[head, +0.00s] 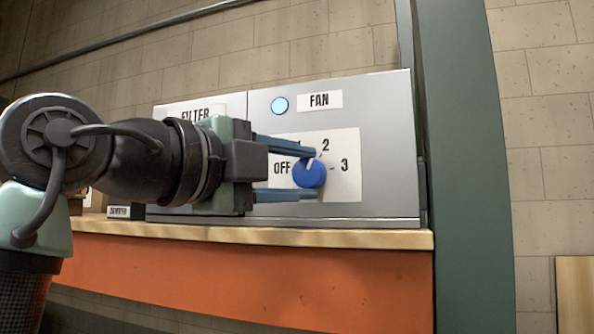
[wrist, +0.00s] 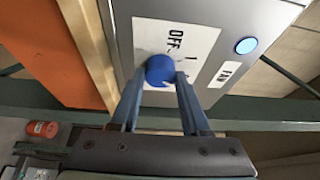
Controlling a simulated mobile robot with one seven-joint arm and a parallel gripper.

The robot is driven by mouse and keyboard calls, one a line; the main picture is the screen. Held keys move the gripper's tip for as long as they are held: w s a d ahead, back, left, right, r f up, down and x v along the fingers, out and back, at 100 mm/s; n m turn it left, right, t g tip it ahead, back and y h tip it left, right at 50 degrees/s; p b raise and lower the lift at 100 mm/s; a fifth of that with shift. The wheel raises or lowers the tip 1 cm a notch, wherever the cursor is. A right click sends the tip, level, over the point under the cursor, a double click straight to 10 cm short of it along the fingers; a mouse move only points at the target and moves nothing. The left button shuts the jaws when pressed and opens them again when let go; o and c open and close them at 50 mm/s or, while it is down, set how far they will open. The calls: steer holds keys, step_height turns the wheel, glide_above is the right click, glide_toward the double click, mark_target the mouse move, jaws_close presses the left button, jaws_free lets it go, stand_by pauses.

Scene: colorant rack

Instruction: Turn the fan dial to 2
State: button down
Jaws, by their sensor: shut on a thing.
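The fan dial (head: 309,174) is a round blue knob with a white pointer line, on a white label marked OFF, 1, 2 and 3. Its pointer is tilted up and slightly right, roughly toward the 2; the exact alignment is hard to tell. My gripper (head: 316,173) reaches in from the left, one blue finger above the dial and one below it, shut on it. In the wrist view the dial (wrist: 160,70) sits between the fingertips of my gripper (wrist: 159,76). The upper finger partly hides the 1.
The grey panel (head: 385,120) carries a FAN label (head: 320,100) and a lit blue lamp (head: 280,105). A FILTER section is on the left, partly behind my arm. The panel stands on a wooden ledge (head: 350,238) beside a green post (head: 465,180). A red can (wrist: 42,129) shows in the wrist view.

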steer(key=shift+c, duration=1.9)
jaws_free()
steer(key=b+v, duration=0.6)
steer(key=v, duration=0.7)
steer(key=shift+f, duration=0.1)
